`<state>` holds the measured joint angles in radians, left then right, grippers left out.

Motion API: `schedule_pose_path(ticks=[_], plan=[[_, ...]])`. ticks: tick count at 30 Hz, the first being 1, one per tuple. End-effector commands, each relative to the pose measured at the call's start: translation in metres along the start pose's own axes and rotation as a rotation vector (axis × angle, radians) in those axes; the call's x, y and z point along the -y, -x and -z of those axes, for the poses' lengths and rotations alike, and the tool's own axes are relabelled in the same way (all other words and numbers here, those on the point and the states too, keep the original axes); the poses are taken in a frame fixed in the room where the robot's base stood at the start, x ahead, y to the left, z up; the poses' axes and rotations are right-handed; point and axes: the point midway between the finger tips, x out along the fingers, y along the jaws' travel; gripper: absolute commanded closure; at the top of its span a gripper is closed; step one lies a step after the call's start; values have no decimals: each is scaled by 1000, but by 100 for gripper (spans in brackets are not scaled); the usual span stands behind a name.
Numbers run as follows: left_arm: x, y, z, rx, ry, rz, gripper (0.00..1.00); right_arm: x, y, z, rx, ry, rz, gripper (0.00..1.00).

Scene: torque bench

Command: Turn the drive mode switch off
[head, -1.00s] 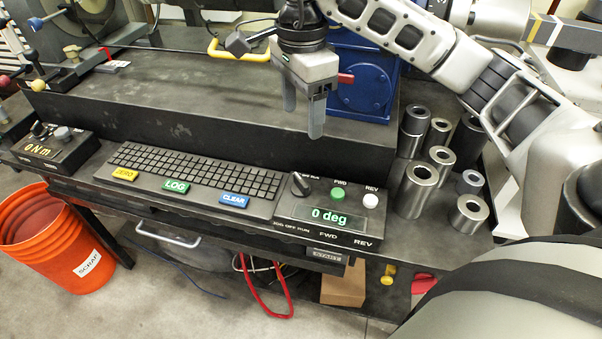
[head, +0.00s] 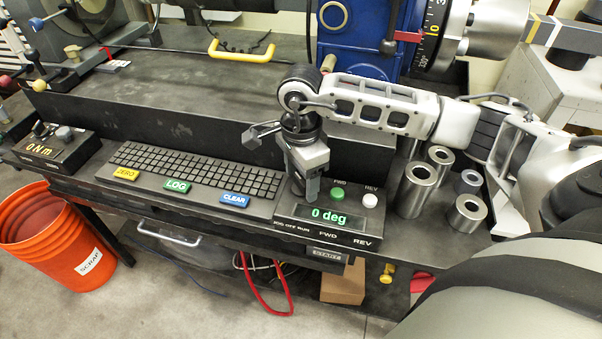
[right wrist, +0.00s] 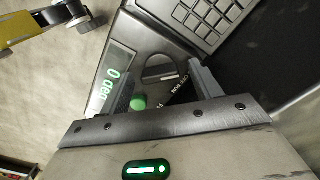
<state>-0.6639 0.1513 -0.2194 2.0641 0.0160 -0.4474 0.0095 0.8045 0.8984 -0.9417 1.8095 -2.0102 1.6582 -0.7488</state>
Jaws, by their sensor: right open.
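The drive mode switch is a round black knob (right wrist: 160,70) with a raised bar, on the right-hand control box (head: 340,235) marked JOG OFF RUN. In the head view my right gripper hides the knob. My right gripper (head: 308,188) points down over the left part of this box. In the right wrist view the open right gripper (right wrist: 163,76) has one finger on each side of the knob, with nothing gripped. I cannot tell if the fingers touch it, nor which position it points to. My left gripper is not in view.
Beside the knob are a green FWD button (head: 337,194), a white REV button (head: 370,200) and a display (head: 329,216) reading 0 deg. A keyboard (head: 200,170) lies to the left. Several metal sockets (head: 418,188) stand to the right. A dark raised wall (head: 200,128) runs behind.

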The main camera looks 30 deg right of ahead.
Motion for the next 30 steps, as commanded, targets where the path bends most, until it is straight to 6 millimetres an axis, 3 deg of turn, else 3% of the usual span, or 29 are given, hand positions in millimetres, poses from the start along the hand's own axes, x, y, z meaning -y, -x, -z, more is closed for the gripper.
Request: schedule_pose_path(ticks=[6, 11, 20, 30], plan=[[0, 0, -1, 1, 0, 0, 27, 0, 0, 0, 0, 0, 0, 39], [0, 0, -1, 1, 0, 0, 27, 0, 0, 0, 0, 0, -1, 81], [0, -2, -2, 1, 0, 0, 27, 0, 0, 0, 0, -22, 0, 81], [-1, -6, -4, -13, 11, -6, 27, 0, -1, 0, 0, -216, 0, 81]])
